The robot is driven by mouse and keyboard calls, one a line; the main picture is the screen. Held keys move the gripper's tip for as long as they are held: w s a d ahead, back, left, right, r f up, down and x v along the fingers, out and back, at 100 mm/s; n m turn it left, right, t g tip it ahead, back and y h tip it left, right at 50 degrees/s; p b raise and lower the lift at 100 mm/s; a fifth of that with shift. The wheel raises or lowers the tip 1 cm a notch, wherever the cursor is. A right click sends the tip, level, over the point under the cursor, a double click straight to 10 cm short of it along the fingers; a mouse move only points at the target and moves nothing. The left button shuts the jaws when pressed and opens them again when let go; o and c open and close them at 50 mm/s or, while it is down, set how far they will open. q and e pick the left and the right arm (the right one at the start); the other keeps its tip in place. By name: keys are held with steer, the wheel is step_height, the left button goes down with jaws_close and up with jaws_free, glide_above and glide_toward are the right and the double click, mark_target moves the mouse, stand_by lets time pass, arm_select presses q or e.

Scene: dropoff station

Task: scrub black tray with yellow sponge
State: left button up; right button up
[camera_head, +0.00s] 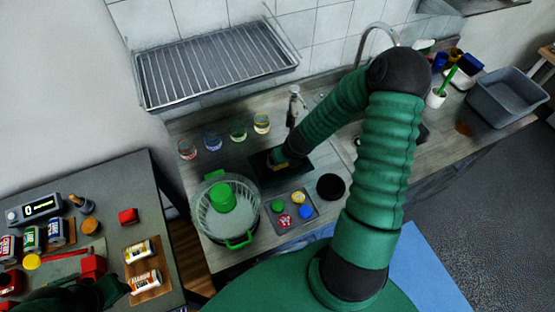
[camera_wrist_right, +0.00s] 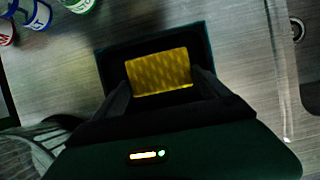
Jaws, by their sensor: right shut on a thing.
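The black tray (camera_head: 300,172) lies on the counter between the row of glasses and the sink. In the right wrist view the tray (camera_wrist_right: 115,60) sits under the yellow sponge (camera_wrist_right: 158,72). My right gripper (camera_wrist_right: 161,88) is shut on the sponge, one finger on each side, over the tray. I cannot tell whether the sponge presses on the tray surface. In the head view my right gripper (camera_head: 280,160) reaches down to the tray and mostly hides the sponge. A dark green and black shape, seemingly my left gripper (camera_head: 108,291), is at the bottom left, its jaws unclear.
A clear bowl with a green item (camera_head: 235,240) and a grey tray of small coloured items (camera_head: 310,203) stand in front of the tray. Several glasses (camera_head: 238,131) stand behind. A round black object (camera_head: 331,187) and a faucet (camera_head: 378,28) are to the right.

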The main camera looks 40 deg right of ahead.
steer(key=shift+s+d, duration=0.1)
steer(key=shift+d, duration=0.3)
steer(key=shift+w+a+f, duration=0.1)
steer(key=shift+w+a, duration=0.15)
steer(key=shift+a, duration=0.6)
steer(key=shift+w+a+b, duration=0.25)
steer(key=shift+a+b, duration=0.1)
steer(key=shift+a, duration=0.5)
steer(key=shift+s+d, duration=0.15)
steer(key=shift+d, duration=0.35)
steer(key=shift+s+d, duration=0.15)
steer(key=shift+d, duration=0.35)
steer(key=shift+s+d, duration=0.2)
steer(key=shift+d, duration=0.5)
steer(key=shift+w+a, duration=0.25)
steer(key=shift+a, duration=0.55)
steer(key=shift+w+a+b, duration=0.25)
steer(key=shift+a+b, duration=0.1)
steer(key=shift+a, duration=0.55)
steer(key=shift+s+d, duration=0.3)
steer(key=shift+d, duration=0.6)
steer(key=shift+s+d, duration=0.25)
steer(key=shift+d, duration=0.55)
steer(key=shift+w+a, duration=0.25)
steer(key=shift+a, duration=0.45)
steer(key=shift+w+a, duration=0.2)
steer(key=shift+a, duration=0.35)
steer(key=shift+w+a, duration=0.15)
steer(key=shift+a, duration=0.35)
